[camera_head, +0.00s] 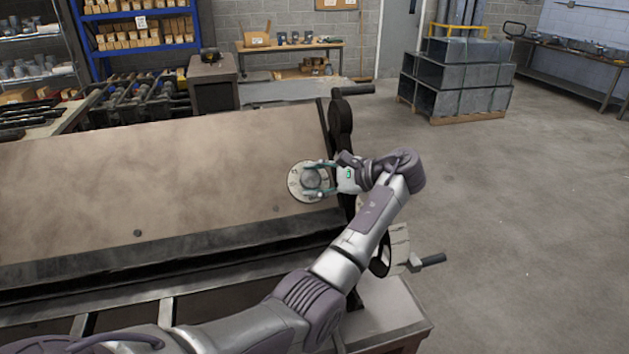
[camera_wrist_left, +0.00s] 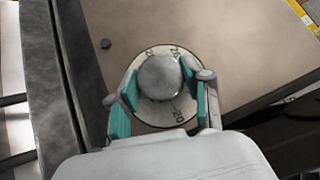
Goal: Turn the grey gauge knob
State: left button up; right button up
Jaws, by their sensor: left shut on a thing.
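The grey gauge knob (camera_wrist_left: 160,77) is a round, domed knob at the centre of a pale numbered dial (camera_head: 296,193). The dial sits at the right end of the large brown metal sheet of the forming machine. In the head view the knob (camera_head: 312,180) is partly covered by my gripper. My left gripper (camera_head: 316,179) reaches it from the right, its fingers on either side of the knob and shut on it. In the left wrist view the teal finger pads (camera_wrist_left: 161,96) flank the knob. My right gripper is in neither view.
A black-handled crank wheel (camera_head: 401,246) is beside my forearm at the machine's right end. A dark upright lever (camera_head: 341,120) stands behind the dial. Stacked metal ducts (camera_head: 458,75) stand on a pallet at the back right. The floor to the right is clear.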

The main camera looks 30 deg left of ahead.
pick_arm(q)
jog(key=shift+n, duration=0.3)
jog(key=o, duration=1.2)
jog(key=shift+c, duration=0.2)
jog(key=v, duration=1.2)
jog(key=shift+w, duration=0.2)
jog(key=shift+a, duration=0.1)
